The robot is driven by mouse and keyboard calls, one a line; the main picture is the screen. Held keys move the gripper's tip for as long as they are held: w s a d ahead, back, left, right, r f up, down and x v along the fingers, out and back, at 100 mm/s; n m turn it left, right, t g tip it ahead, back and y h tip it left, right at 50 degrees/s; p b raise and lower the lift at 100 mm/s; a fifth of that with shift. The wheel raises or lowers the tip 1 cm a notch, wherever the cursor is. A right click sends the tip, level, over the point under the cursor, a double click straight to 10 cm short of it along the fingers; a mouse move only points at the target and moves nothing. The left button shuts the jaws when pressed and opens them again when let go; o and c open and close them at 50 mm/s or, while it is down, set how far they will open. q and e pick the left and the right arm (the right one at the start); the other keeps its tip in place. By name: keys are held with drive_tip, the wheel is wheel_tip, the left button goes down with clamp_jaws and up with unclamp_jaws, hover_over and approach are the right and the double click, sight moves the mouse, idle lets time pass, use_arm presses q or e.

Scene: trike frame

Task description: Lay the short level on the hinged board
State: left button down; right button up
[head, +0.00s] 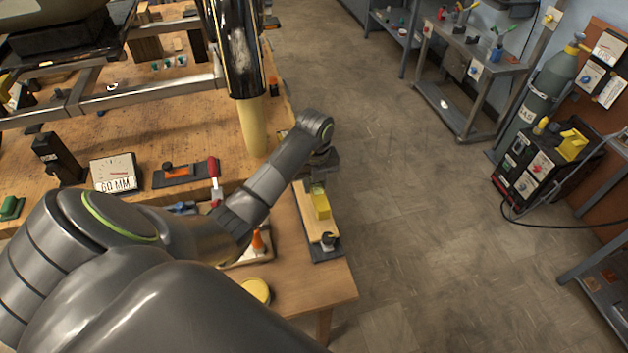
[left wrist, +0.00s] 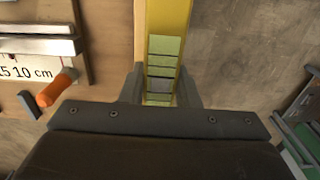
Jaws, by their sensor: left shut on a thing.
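The short level is a yellow bar with pale green windows. It shows in the head view (head: 320,204) and in the left wrist view (left wrist: 167,20). My left gripper (head: 318,172), whose fingers also show in the left wrist view (left wrist: 161,88), is shut on the level with one finger on each side. The hinged board (head: 314,223) appears to be the pale wooden strip on a dark base with a black knob, at the table's right edge. The level is over the board in the head view; I cannot tell whether they touch. My right gripper is out of view.
A board with an orange-handled tool (left wrist: 62,85) lies left of the level. A yellow round lid (head: 256,291) is near the table's front edge. A metal frame (head: 110,93) and a dark post with a tan lower end (head: 252,125) stand farther back.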

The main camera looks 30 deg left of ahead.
use_arm(q)
drive_tip(key=shift+d, duration=0.1)
wheel_tip(320, 180, down, 6)
drive_tip(key=b, duration=0.4)
drive_tip(key=shift+r, duration=0.25)
drive_tip(key=shift+f, duration=0.15)
drive_tip(key=shift+f+b, duration=0.55)
idle(0.3)
drive_tip(key=c, duration=1)
unclamp_jaws()
wheel_tip(320, 180, up, 7)
drive_tip(key=shift+f, duration=0.1)
wheel_tip(320, 180, up, 11)
drive_tip(key=p, duration=1)
drive_tip(key=shift+f, duration=0.2)
